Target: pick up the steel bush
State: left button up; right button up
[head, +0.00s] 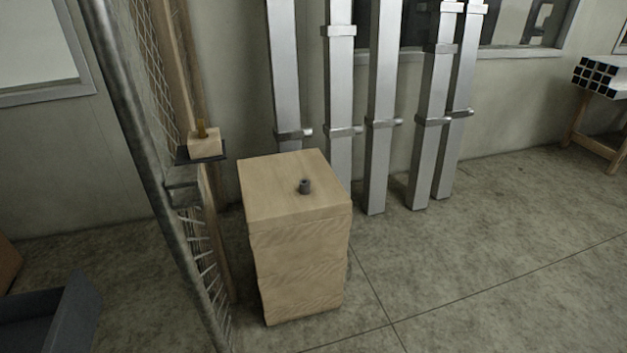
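The steel bush (305,186) is a small dark grey cylinder with a hole in its top. It stands upright on the top of a pale wooden block (275,187), a little right of the middle of that top. Nothing touches the bush apart from the block under it. Neither of my grippers shows in the head view.
A wire mesh panel with a metal post (133,130) stands just left of the block. A small shelf (183,155) on it holds a little wooden block (205,143). Tall aluminium profiles (381,100) lean on the wall behind. The floor (480,270) to the right is clear.

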aim_at(304, 184)
jog(key=i+l+u, duration=0.15)
jog(key=i+l, duration=0.6)
jog(key=i+l+u, duration=0.15)
jog(key=i+l, duration=0.55)
jog(key=l, duration=0.15)
